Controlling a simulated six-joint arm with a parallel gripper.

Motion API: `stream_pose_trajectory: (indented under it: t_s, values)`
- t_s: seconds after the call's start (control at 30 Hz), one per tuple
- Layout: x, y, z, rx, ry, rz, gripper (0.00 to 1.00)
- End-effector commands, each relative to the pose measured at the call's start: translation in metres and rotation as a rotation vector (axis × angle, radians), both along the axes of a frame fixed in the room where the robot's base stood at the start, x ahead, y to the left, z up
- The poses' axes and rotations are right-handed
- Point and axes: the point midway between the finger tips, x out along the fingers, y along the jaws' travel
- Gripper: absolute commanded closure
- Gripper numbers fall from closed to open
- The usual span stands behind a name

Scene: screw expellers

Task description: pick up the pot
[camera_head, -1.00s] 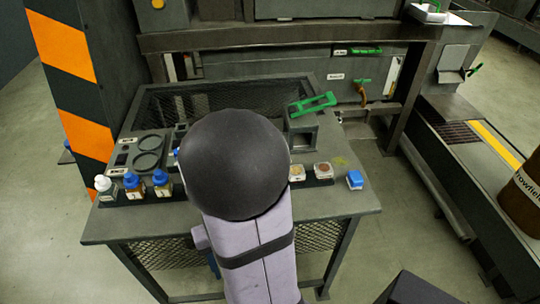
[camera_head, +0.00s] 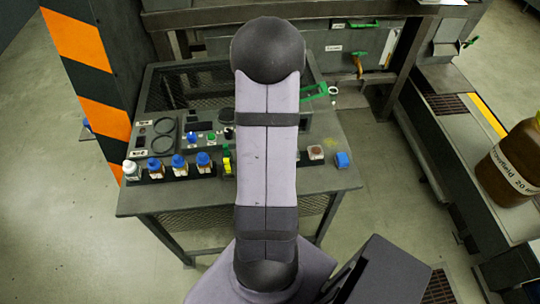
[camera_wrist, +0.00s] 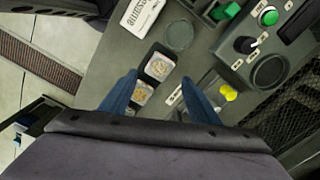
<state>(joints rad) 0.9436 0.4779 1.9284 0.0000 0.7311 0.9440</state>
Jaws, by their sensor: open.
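Two small clear square pots with pale contents stand close together in a dark holder in the wrist view: an upper one (camera_wrist: 159,67) and a lower one (camera_wrist: 141,92). I cannot tell which is the task's pot. My gripper (camera_wrist: 160,77) is open, its two blue fingers spread apart, with the pots showing between the fingertips. Nothing is held. In the head view my arm hides the gripper and part of the pot row. A pot with brown contents (camera_head: 316,153) shows just right of the arm, with a blue-topped one (camera_head: 343,160) beyond it.
Blue-capped bottles (camera_head: 179,166) and a white-capped bottle (camera_head: 131,170) line the bench's left front. A large brown jar (camera_head: 515,165) stands far right.

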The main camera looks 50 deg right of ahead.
Motion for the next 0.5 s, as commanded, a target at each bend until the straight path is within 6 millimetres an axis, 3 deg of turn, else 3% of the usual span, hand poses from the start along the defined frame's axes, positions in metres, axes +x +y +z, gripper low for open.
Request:
stream_pose_trajectory:
  t_s: [0.2,0.5]
  values:
    - [-0.0006,0.0014,-0.0002,0.004,0.001,-0.309,0.44]
    - [-0.0007,0.0018,-0.0006,0.004,0.001,-0.427,0.44]
